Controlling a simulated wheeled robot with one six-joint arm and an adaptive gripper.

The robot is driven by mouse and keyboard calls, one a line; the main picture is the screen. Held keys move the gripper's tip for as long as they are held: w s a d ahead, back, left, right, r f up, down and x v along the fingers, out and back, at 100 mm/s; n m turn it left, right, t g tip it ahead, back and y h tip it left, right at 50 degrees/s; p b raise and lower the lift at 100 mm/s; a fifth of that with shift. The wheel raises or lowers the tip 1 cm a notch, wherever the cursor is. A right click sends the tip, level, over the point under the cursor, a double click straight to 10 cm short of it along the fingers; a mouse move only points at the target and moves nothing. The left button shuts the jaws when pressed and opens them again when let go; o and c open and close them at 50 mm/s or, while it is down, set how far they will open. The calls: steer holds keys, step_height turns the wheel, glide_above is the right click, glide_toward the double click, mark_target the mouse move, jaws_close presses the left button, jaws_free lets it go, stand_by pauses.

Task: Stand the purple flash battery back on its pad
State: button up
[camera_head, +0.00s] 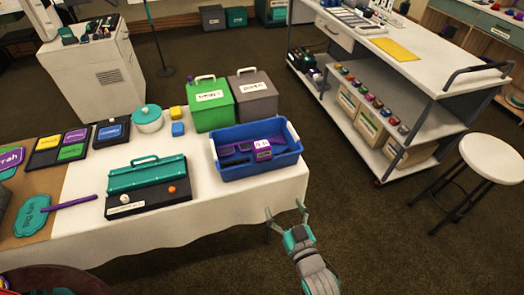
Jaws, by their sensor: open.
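A small purple block with a pale label face (263,155) lies in the blue crate (230,172) at the right end of the white-clothed table; it may be the flash battery, but it is too small to be sure. Dark items lie beside it in the crate. No pad can be made out for certain. A black tray (35,163) with yellow, purple and green squares lies at the table's left. My gripper (285,207) is open and empty, in front of and below the crate, off the table's right front corner, apart from everything.
A black case with a teal lid (147,176) lies left of the crate. Green (212,106) and grey (254,97) boxes stand behind it. A white shelf cart (400,110) and a round stool (491,157) stand right. Dark floor between table and cart is clear.

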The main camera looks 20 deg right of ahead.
glide_toward(264, 149)
steer(key=w, duration=0.2)
steer(key=shift+t, duration=0.3)
steer(key=shift+w+f, duration=0.2)
steer(key=shift+w, duration=2.3)
steer(key=shift+w+f, duration=0.2)
steer(key=shift+w, duration=2.35)
jaws_close()
step_height(264, 149, up, 10)
steer(key=shift+r, duration=0.1)
steer(key=shift+s, duration=0.15)
